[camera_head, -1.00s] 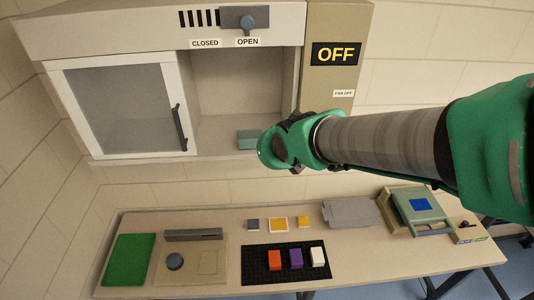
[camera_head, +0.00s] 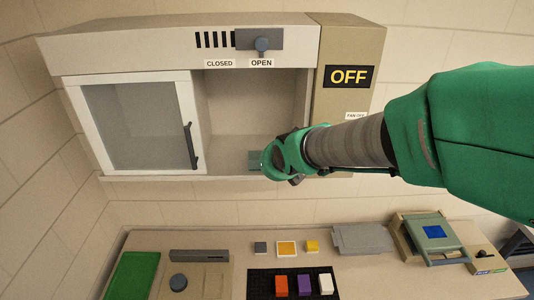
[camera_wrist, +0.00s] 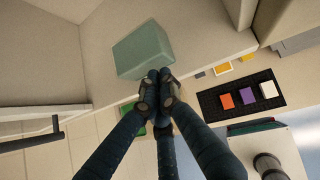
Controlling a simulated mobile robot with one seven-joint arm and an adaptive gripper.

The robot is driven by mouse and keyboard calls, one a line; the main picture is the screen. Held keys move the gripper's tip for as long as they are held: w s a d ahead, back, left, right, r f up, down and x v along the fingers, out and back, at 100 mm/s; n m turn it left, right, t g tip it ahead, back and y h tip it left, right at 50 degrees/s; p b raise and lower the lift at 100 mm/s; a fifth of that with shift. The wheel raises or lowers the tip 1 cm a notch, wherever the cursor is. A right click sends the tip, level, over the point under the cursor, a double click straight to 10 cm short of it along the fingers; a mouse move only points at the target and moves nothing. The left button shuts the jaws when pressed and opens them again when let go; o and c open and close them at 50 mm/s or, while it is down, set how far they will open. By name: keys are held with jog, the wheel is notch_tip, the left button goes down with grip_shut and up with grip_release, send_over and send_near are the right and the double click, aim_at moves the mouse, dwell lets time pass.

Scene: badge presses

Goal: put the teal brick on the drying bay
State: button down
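The teal brick (camera_wrist: 143,50) sits on the ledge of the open cabinet bay in the wrist view. The open bay (camera_head: 225,150) lies right of a glass door panel; no label reading "drying bay" is seen.
The glass panel with dark handle (camera_head: 190,146) covers the cabinet's left side. The slider (camera_head: 261,43) stands at OPEN; a sign (camera_head: 349,76) reads OFF. Below, a bench holds a black mat with orange (camera_head: 281,286), purple (camera_head: 304,285) and white (camera_head: 326,284) blocks, and a press (camera_head: 432,235).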

aim_at(260, 153)
dwell(0.3)
jog(key=shift+w+a+r+p, duration=0.1)
jog(key=shift+w+a+p, duration=0.1)
jog(key=shift+w+p, duration=0.4)
jog(key=w+a, duration=0.1)
jog(key=w, duration=0.2)
jog(key=w+a+p, duration=0.1)
jog(key=w, duration=0.3)
jog(key=w+a+p, duration=0.1)
jog(key=w, duration=0.2)
jog(key=shift+w, duration=0.4)
jog(key=shift+s, duration=0.1)
jog(key=shift+s+d, duration=0.15)
jog(key=shift+s, duration=0.4)
jog(key=shift+s+d, duration=0.2)
jog(key=shift+s, duration=0.45)
jog(key=shift+s+d, duration=0.15)
jog(key=shift+s, duration=0.45)
jog(key=v, duration=1)
